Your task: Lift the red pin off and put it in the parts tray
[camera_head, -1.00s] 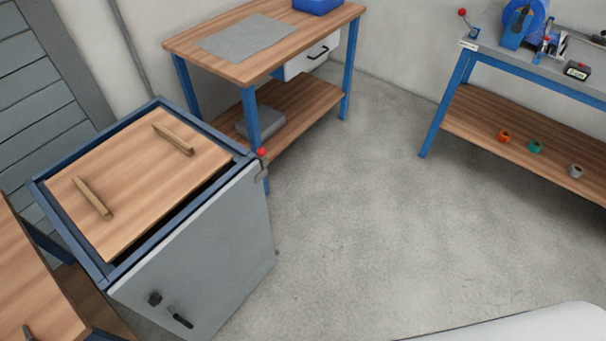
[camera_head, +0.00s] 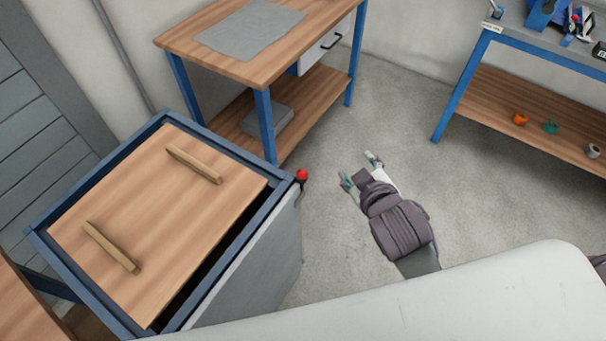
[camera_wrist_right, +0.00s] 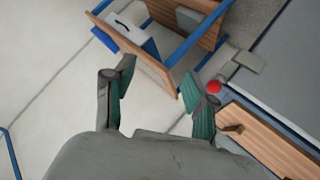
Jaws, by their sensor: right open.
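The red pin (camera_head: 302,175) shows as a round red head at the upper corner of the grey door on the blue-framed cabinet (camera_head: 42,247). It also shows in the right wrist view (camera_wrist_right: 214,87), just beside the tip of one finger. My right gripper (camera_head: 359,170) is open and empty, right of the pin and apart from it in the head view. Its green-padded fingers also show in the right wrist view (camera_wrist_right: 157,75). I cannot make out the parts tray for certain. My left gripper is not in view.
The cabinet carries a wooden panel (camera_head: 150,220) with two wooden bars. A workbench (camera_head: 190,40) with a grey mat stands behind it. Another bench with small spools on its wooden lower shelf (camera_head: 490,100) is at right. Grey floor between them is clear.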

